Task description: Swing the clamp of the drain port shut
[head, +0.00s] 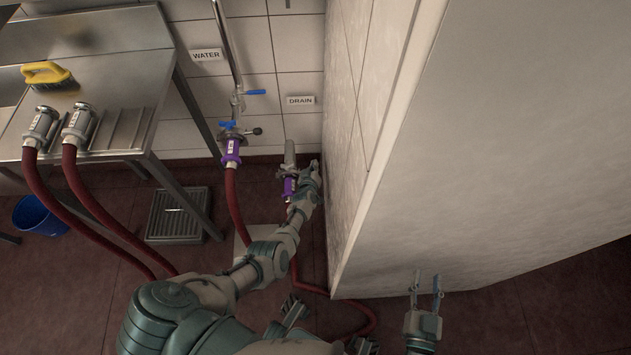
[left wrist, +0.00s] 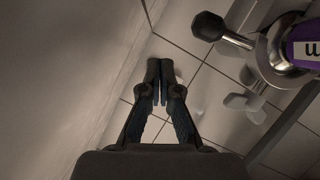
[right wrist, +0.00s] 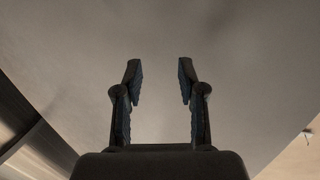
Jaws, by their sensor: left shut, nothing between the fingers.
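The drain port (head: 289,155) is a grey pipe end below the DRAIN label, with a purple-collared hose end (head: 289,187) at it. Its clamp shows in the left wrist view as a metal ring (left wrist: 277,55) with a dark knobbed handle (left wrist: 222,32) pointing left, beside the purple collar (left wrist: 306,48). Whether the clamp is closed I cannot tell. My left gripper (head: 313,166) is at the right of the port, close to the partition; its fingers (left wrist: 160,65) are shut and empty, apart from the knob. My right gripper (head: 427,278) is open and empty, far from the port.
A pale partition wall (head: 358,130) stands close at the right of the drain port. The water port (head: 232,135) with a purple hose end is to the left. A steel table (head: 125,70) holds two hose ends and a yellow brush (head: 47,73). Red hoses cross the floor.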

